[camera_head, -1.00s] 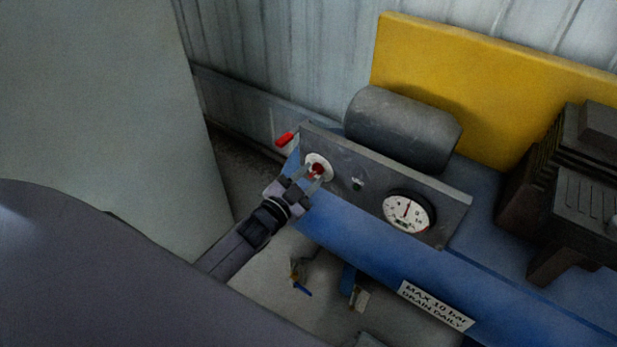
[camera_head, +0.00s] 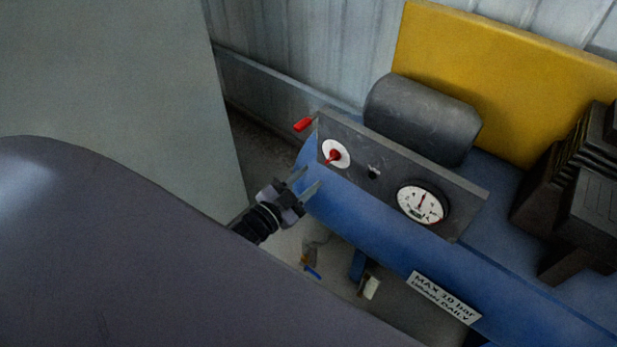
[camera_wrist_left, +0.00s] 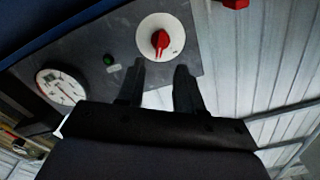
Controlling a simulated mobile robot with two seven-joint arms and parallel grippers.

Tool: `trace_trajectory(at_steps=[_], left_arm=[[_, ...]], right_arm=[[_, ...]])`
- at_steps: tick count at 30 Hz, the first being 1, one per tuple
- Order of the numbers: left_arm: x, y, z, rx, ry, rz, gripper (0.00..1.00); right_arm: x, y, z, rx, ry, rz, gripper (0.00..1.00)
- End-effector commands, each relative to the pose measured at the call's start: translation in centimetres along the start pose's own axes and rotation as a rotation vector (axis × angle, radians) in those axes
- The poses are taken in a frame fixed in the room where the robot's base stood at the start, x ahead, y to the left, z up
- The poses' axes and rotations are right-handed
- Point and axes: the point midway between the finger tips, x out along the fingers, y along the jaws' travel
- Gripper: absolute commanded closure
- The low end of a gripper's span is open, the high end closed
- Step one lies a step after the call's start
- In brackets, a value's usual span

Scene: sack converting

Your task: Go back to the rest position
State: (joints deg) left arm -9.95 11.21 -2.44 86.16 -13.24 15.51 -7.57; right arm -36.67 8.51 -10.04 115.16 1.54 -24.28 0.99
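My left gripper (camera_head: 305,184) is open and empty, in front of the grey control panel (camera_head: 455,200) on the blue compressor tank. It is apart from the red knob (camera_head: 334,155), which sits on a round white plate at the panel's left end. In the left wrist view my left gripper's two fingers (camera_wrist_left: 158,88) stand apart with nothing between them. The red knob (camera_wrist_left: 160,41) shows beyond them. My right gripper is in neither view.
A pressure gauge (camera_head: 422,204) is on the panel's right part. A red lever (camera_head: 304,124) sticks out at the panel's left end. The blue tank (camera_head: 390,230) carries a white label (camera_head: 443,297). A grey motor (camera_head: 422,118) and yellow guard (camera_head: 490,75) stand behind. A pale cabinet (camera_head: 120,80) is at left.

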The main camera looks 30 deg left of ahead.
Motion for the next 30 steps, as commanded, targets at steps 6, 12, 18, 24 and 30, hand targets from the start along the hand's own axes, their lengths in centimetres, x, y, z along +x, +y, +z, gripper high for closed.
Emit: trace_trajectory(at_steps=[6, 12, 18, 24, 30], left_arm=[[0.0, 0.0, 0.0, 0.000, 0.000, 0.000, 0.64], [-0.1, 0.1, -0.1, -0.004, -0.005, 0.002, 0.64], [-3.8, 1.7, -1.4, -0.122, -0.144, 0.055, 0.64], [-10.9, 5.1, -3.8, -0.336, -0.399, 0.152, 0.64], [-15.8, 7.4, -5.8, -0.474, -0.568, 0.221, 0.64]], right_arm=[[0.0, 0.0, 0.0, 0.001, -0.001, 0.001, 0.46], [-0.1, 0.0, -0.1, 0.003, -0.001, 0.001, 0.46], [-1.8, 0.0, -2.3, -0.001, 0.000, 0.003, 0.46], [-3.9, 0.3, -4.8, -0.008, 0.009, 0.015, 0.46], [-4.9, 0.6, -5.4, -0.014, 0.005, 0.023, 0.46]])
